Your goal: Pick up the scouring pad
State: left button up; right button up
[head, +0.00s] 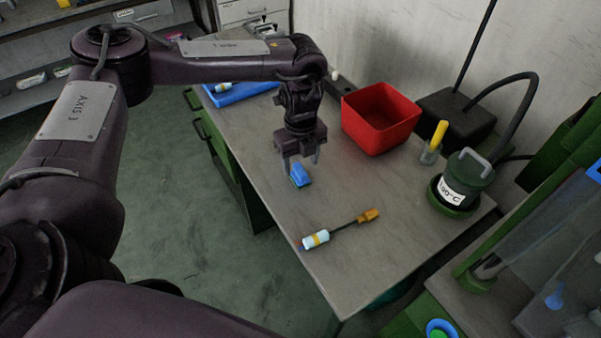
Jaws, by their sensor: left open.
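The scouring pad appears to be the small blue block with a green edge (300,176) on the grey table, near its left side. My left gripper (302,165) points down right at the pad, with its fingers apart. One finger is at the pad's left and the other is at its upper right. I cannot tell whether the fingers touch the pad. My right gripper is not in view.
A red bin (381,118) stands behind and right of the pad. A dark green pot (467,178) and a cup with a yellow-handled tool (430,155) stand at right. A blue tray (240,95) lies at the back left.

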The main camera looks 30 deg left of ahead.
aim_at(301, 168)
pick_arm(q)
notch_tip(301, 168, down, 3)
jog(key=shift+a+r, duration=0.1)
jog(key=shift+r, duration=0.05)
jog(key=shift+f, duration=0.55)
jog(key=shift+w, duration=0.1)
jog(key=c, duration=1.1)
jog(key=shift+r, duration=0.1)
notch_tip(301, 168, up, 8)
jog(key=shift+r+b, duration=0.15)
jog(key=shift+b, duration=0.15)
notch_tip(301, 168, up, 12)
jog(key=shift+f+p, duration=0.2)
jog(key=shift+p, duration=1.05)
